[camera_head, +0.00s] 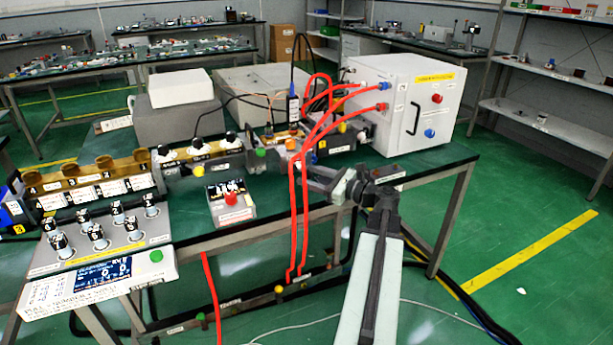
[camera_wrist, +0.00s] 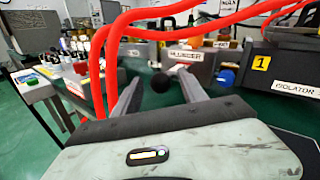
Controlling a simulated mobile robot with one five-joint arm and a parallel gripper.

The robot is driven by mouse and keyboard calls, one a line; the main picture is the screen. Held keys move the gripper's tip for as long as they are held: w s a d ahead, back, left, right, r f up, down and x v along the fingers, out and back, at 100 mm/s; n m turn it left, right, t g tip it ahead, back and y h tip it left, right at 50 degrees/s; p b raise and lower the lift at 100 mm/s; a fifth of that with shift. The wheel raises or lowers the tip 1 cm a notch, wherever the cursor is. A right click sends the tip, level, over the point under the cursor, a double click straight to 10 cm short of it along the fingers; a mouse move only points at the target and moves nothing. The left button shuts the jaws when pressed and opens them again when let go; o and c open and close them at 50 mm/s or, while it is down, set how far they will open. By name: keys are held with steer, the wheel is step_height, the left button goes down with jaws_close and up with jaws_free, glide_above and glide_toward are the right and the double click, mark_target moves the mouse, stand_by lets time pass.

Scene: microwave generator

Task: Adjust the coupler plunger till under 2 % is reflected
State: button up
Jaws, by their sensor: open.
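In the wrist view a grey block (camera_wrist: 192,62) carries a label that seems to read "PLUNGER". In the head view my gripper (camera_head: 318,180) is at the bench's front edge, just right of the red hoses; the knob is not clear there. A small meter box (camera_head: 231,203) has a dark display whose digits I cannot read.
Red hoses (camera_head: 293,215) hang close to my gripper and cross the wrist view (camera_wrist: 105,60). A block marked "1 ISOLATOR" (camera_wrist: 285,75) is at right. A white cabinet (camera_head: 405,105) stands behind. A control panel (camera_head: 100,250) is at left.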

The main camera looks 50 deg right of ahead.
steer(key=v, duration=0.6)
steer(key=shift+s+a, duration=0.1)
